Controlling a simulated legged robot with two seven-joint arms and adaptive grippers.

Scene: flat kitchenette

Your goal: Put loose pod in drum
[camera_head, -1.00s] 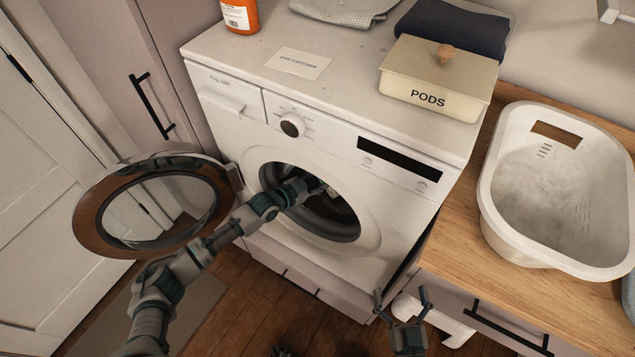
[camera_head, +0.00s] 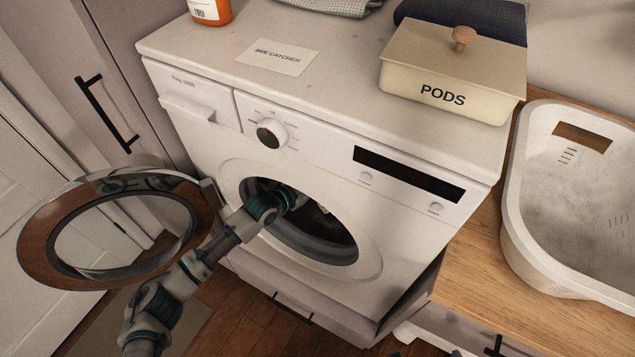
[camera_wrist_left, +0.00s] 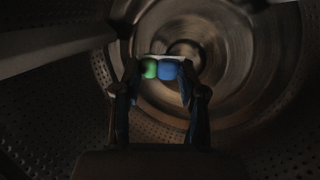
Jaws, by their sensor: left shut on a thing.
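The loose pod (camera_wrist_left: 160,69), with a green and a blue chamber and a white edge, is between the fingers of my left gripper (camera_wrist_left: 160,80) in the left wrist view. My left gripper is shut on it. The gripper is inside the metal drum (camera_wrist_left: 245,110), whose perforated wall surrounds it. In the head view my left arm reaches through the washer's open door hole (camera_head: 335,240), and the gripper itself is hidden inside.
The round washer door (camera_head: 45,250) stands open at the left. On the washer top are a lidded PODS box (camera_head: 400,85), a DYE CATCHER card (camera_head: 278,56) and an orange bottle (camera_head: 209,10). A white basket (camera_head: 520,215) stands on the wooden counter (camera_head: 465,275).

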